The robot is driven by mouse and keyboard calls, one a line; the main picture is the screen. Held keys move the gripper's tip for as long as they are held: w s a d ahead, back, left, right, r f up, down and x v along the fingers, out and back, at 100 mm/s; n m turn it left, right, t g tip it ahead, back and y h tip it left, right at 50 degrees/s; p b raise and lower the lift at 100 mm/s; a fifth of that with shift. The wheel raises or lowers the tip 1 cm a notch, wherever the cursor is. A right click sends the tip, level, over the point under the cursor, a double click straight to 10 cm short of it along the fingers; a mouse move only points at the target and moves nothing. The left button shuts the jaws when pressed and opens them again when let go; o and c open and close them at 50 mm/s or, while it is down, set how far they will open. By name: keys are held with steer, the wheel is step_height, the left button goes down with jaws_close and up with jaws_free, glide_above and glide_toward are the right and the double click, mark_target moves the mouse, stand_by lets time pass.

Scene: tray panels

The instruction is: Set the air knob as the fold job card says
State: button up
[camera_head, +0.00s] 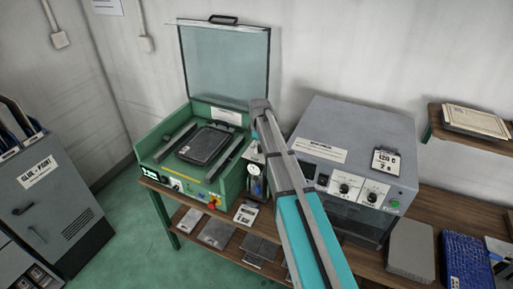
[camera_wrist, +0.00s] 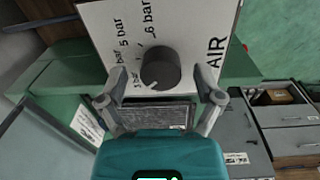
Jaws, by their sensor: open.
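The air knob (camera_wrist: 160,68) is a dark round knob on a white panel (camera_wrist: 105,22) marked AIR, in the wrist view. Bar labels curve around its left and top; 5 bar and 6 bar are readable. Its white pointer line aims down and left, near the lowest label, which looks like 3 bar. My gripper (camera_wrist: 160,98) is open, one finger on each side below the knob, apparently not touching it. In the head view my arm hides the gripper. A small card (camera_head: 245,214) lies at the bench front, too small to read; I cannot tell which card is the fold job card.
A green machine (camera_head: 150,143) with a raised clear lid stands left of my arm. A grey machine (camera_head: 350,125) with two knobs and a card (camera_head: 386,160) reading about 120 C stands right.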

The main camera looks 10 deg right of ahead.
steer(key=shift+c, duration=0.2)
steer(key=c, duration=1.1)
steer(key=shift+a, duration=0.35)
steer(key=shift+d, duration=0.45)
steer(key=shift+c, duration=0.2)
steer(key=o, duration=1.1)
steer(key=shift+s, duration=0.1)
steer(key=shift+o, duration=0.4)
